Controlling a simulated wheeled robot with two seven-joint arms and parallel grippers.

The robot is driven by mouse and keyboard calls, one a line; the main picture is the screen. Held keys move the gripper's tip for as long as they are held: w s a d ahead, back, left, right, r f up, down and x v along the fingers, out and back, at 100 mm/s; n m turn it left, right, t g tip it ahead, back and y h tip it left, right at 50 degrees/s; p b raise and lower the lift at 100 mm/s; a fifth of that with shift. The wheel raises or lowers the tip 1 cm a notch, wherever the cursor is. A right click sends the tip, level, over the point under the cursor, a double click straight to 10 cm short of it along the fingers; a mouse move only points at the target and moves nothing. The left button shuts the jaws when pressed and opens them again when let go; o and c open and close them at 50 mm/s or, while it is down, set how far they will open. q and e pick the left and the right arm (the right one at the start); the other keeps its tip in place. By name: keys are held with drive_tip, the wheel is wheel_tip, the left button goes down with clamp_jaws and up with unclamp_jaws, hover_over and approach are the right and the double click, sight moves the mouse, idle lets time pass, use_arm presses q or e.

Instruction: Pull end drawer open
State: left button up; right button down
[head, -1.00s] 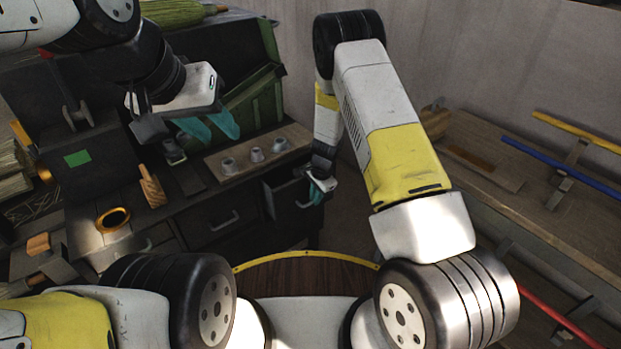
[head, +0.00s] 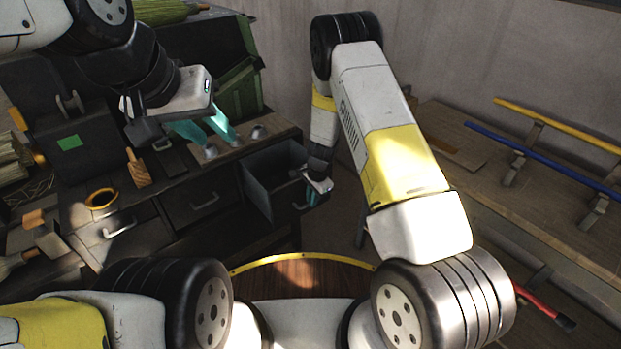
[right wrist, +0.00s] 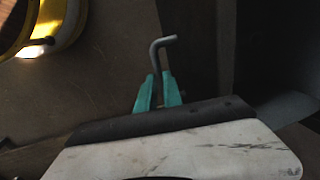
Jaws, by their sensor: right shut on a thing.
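The end drawer (head: 272,186) is at the right end of the dark workbench in the head view. It stands out from the bench, and its inside shows from above. My right gripper (head: 316,194) is at its front, shut on the drawer's handle. In the right wrist view the teal fingertips of my right gripper (right wrist: 159,92) close around the bent grey handle (right wrist: 163,43). My left gripper (head: 208,127) hangs above the bench top at the upper left. Its two teal fingers are spread apart, with nothing seen between them.
Other drawers with handles (head: 205,201) along the bench front look shut. Small grey cups (head: 257,132) stand on a wooden board on the bench. A brush-like wooden piece (head: 138,168) and a yellow ring (head: 101,199) are further left. A wooden bench with coloured poles (head: 540,153) is at the right.

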drive_tip(key=c, duration=1.5)
unclamp_jaws()
drive_tip(key=shift+r, duration=0.1)
wheel_tip(320, 180, up, 8)
drive_tip(key=s, duration=0.1)
drive_tip(key=shift+d+f, duration=0.25)
drive_tip(key=shift+d, duration=0.15)
drive_tip(key=shift+r, duration=0.1)
